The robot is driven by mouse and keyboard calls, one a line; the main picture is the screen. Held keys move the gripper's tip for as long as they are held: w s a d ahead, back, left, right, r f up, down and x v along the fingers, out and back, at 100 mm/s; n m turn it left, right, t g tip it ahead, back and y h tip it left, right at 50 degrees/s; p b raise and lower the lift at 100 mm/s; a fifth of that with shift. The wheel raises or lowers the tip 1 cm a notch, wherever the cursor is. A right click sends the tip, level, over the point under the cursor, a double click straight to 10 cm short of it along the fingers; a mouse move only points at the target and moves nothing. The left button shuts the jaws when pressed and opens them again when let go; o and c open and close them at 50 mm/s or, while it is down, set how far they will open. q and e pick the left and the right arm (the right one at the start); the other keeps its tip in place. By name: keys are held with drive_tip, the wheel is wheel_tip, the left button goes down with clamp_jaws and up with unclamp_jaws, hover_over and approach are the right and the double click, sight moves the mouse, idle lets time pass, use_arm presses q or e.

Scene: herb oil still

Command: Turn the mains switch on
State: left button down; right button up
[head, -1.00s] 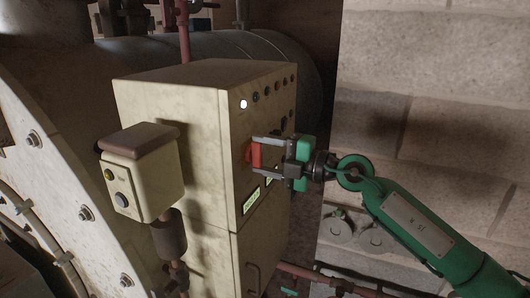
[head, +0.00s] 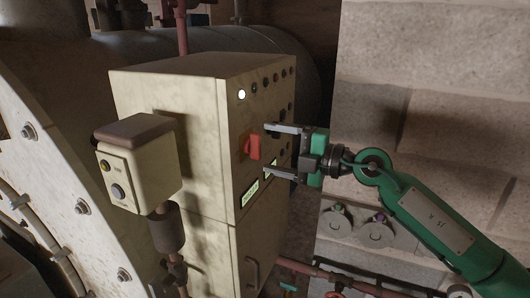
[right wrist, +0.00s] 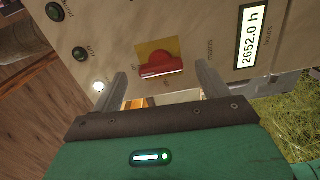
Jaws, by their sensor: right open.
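The mains switch is a red rotary handle (head: 253,147) on the front of a cream cabinet (head: 202,200). In the right wrist view the red handle (right wrist: 161,65) sits on a yellow plate (right wrist: 150,48), with the word "mains" beside it, and it lies crosswise in the picture. My right gripper (head: 269,151) is open and empty. In the right wrist view its two fingers (right wrist: 158,83) are spread to either side below the handle, apart from it. My left gripper is not in view.
A lit white lamp (head: 241,94) and a row of small dark lamps run along the cabinet's top edge. Lit displays (head: 250,192) sit below the switch. A small box with buttons (head: 137,165) stands left of the cabinet. A block wall (head: 440,120) is at right.

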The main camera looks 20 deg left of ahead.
drive_tip(key=s+d+b, duration=0.1)
drive_tip(key=d+b, duration=0.3)
drive_tip(key=d, duration=0.6)
drive_tip(key=shift+s+d, duration=0.15)
drive_tip(key=shift+d, duration=0.25)
